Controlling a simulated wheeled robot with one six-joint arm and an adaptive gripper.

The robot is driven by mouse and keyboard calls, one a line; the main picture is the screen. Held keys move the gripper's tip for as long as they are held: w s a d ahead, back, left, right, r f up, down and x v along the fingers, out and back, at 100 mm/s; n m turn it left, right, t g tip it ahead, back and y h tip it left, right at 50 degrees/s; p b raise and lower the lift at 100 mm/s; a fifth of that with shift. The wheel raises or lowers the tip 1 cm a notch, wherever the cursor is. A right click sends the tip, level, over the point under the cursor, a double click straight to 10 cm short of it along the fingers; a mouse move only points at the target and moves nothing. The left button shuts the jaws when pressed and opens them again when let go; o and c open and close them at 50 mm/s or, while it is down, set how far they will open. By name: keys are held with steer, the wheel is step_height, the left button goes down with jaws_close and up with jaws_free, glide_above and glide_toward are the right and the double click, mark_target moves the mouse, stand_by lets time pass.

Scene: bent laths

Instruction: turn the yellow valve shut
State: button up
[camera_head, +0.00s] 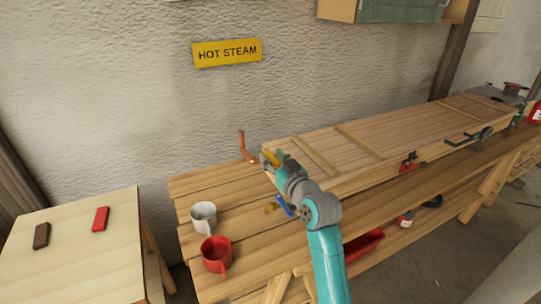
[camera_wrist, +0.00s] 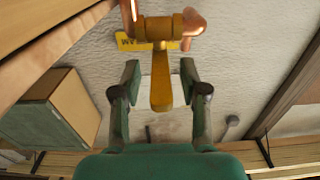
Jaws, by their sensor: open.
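The yellow valve (camera_wrist: 161,85) shows in the wrist view as a lever hanging from a brass-coloured body (camera_wrist: 160,28) on a copper pipe (camera_wrist: 192,25). My gripper (camera_wrist: 159,76) is open, with one finger on each side of the lever. Gaps show between the lever and both fingers. In the head view, my gripper (camera_head: 270,161) is at the near left end of the wooden panel, by the copper pipe (camera_head: 246,150). The valve is largely hidden there by my gripper.
A blue handle (camera_head: 284,206) with a brass part lies below my wrist. A white mug (camera_head: 203,217) and a red mug (camera_head: 216,254) stand on the slatted bench (camera_head: 190,186). A yellow HOT STEAM sign (camera_head: 227,52) is on the wall. The laths panel (camera_head: 385,140) extends right.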

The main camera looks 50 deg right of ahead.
steer(key=v, duration=1)
steer(key=s+a+f+g+y, duration=0.1)
steer(key=s+a+f, duration=0.5)
steer(key=a+f, duration=0.25)
steer(key=s+a+f+y, duration=0.1)
steer(key=s+a+f, duration=0.5)
steer(key=a+f, duration=0.25)
steer(key=s+a+f+n+y, duration=0.1)
steer(key=s+a, duration=0.3)
steer(key=s, duration=0.6)
steer(key=s+a+f+n+g+y, duration=0.1)
steer(key=s+a, duration=0.4)
steer(key=s, duration=0.5)
steer(key=shift+s+n+y, duration=0.3)
steer(key=shift+n+y, duration=0.6)
steer(key=shift+f, duration=0.1)
